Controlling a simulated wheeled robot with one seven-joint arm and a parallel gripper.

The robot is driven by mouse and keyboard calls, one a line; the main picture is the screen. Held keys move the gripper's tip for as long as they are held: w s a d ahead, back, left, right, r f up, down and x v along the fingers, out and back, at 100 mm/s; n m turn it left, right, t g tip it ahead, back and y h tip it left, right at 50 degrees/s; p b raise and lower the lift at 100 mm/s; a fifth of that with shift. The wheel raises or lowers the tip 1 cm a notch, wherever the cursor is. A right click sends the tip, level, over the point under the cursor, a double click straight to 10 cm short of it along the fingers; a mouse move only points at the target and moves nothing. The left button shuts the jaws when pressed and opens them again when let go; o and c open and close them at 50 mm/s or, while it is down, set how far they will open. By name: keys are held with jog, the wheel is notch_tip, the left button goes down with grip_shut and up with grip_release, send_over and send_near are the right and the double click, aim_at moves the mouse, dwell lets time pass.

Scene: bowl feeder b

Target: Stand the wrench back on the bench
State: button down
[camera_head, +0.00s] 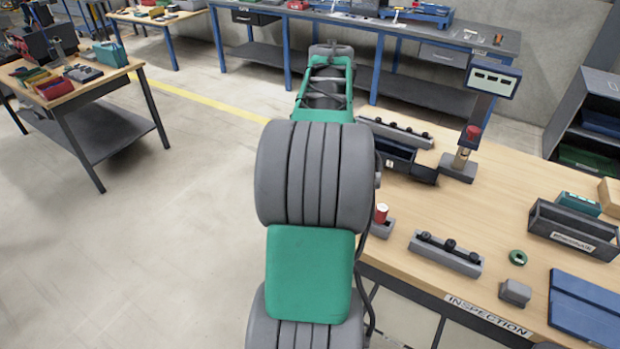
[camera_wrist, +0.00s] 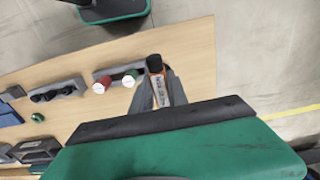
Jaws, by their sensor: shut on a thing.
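My gripper (camera_wrist: 157,97) is shut on the wrench (camera_wrist: 156,84), as far as I can tell. It appears as a pale, lettered body with a dark round end and an orange band, seen nearly end-on in the wrist view. The fingers are on both sides of it. It shows over the wooden bench (camera_wrist: 190,62); I cannot tell its height or whether it touches. The same bench (camera_head: 480,205) is at the right in the head view, where my arm hides the gripper and wrench.
A grey holder has a red-and-white cylinder (camera_wrist: 101,86); a green-capped one (camera_wrist: 131,77) is beside it, close to the gripper. The bench also has a grey rack with black knobs (camera_head: 446,252), a green ring (camera_head: 517,257) and a display post (camera_head: 480,110). Bare wood lies between them.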

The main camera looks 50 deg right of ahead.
jog(key=w+f, duration=0.2)
jog(key=f, duration=0.1)
jog(key=w+d+f+p, duration=0.1)
jog(key=w+f, duration=0.1)
jog(key=f, duration=0.1)
jog(key=w+f, duration=0.2)
jog(key=f, duration=0.1)
jog(key=shift+w+d+f+p, duration=0.1)
jog(key=shift+w+d+p, duration=0.05)
jog(key=shift+p, duration=0.15)
jog(key=shift+f, duration=0.35)
jog(key=c, duration=1.3)
grip_release()
